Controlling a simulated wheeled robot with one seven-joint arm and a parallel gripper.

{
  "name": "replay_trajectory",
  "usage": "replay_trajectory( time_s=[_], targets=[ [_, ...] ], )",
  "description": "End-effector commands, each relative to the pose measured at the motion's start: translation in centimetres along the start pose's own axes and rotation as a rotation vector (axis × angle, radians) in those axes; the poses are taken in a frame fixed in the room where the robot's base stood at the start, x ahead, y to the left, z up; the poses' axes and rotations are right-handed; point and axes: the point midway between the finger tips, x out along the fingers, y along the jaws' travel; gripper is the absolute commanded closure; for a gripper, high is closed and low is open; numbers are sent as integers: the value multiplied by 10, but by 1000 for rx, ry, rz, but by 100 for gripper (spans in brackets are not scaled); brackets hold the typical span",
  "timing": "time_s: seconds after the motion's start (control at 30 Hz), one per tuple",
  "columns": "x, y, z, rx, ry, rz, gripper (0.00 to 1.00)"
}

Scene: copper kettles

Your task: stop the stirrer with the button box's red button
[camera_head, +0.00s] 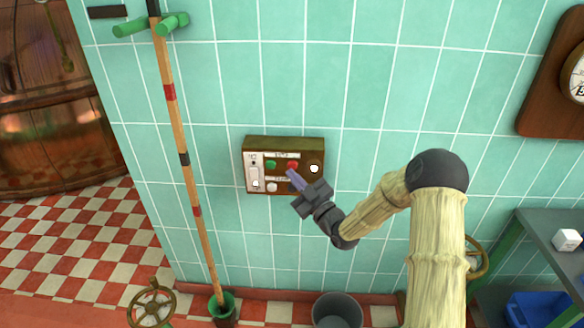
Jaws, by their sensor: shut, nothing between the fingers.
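The button box (285,142) is a brown box fixed to the green tiled wall. On its face are a green button (271,164), a red button (293,164) to the right of it, a white switch at the left, a pale round knob below and a white round light at the right. My gripper (292,175) is shut and empty. Its fingertips are in front of the box face, just below the red button in the picture. I cannot tell whether they touch the box. The gripper covers part of the box's lower right.
A wooden pole (178,130) with coloured bands leans on the wall left of the box, its foot in a green holder. A grey bucket (338,308) and a handwheel (152,303) stand below. A shelf (545,232) is at the right. A copper kettle (55,130) is at the far left.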

Motion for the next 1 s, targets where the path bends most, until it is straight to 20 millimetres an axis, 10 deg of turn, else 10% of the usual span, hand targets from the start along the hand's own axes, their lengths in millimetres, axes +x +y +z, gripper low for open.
replay_trajectory(
  time_s=[1.0],
  targets=[
    [5, 4, 4, -1, 0, 0, 100]
  ],
)
